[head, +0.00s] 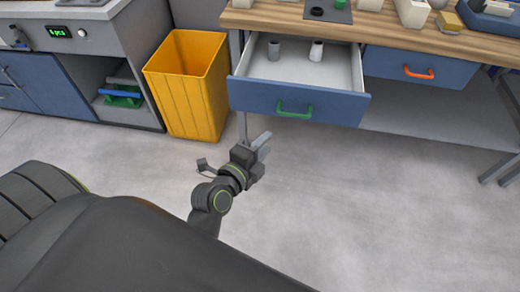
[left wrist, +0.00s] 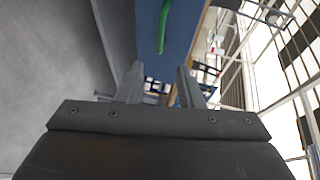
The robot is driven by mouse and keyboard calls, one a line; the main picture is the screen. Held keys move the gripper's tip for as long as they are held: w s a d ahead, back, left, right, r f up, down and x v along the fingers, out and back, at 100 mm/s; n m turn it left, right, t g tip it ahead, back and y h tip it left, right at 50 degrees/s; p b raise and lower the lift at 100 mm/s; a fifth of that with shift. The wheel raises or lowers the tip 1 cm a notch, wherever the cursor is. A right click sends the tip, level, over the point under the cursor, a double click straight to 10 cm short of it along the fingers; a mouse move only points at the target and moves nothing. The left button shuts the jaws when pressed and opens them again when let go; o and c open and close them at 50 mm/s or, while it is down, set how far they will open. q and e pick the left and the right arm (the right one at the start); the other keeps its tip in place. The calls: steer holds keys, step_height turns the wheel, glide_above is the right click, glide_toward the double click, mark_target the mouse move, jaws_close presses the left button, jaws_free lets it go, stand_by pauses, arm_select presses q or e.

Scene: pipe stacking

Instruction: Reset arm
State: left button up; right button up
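My left gripper (head: 264,146) is in the lower middle of the head view, in front of and below the open drawer (head: 304,103) with the green handle (head: 294,110). In the left wrist view my left gripper (left wrist: 161,78) shows two grey fingers spread apart with nothing between them. The green handle (left wrist: 163,25) lies beyond the fingertips on the blue drawer front (left wrist: 180,30). My right gripper is not in view.
A yellow bin (head: 188,85) stands left of the drawer. A shut blue drawer with an orange handle (head: 418,73) is at the right under the wooden worktop (head: 290,17), which holds several small items. Grey floor (head: 390,210) is clear at the lower right.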

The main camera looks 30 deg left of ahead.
arm_select(q)
steer(key=shift+s+r, duration=0.15)
steer(key=shift+s, duration=0.45)
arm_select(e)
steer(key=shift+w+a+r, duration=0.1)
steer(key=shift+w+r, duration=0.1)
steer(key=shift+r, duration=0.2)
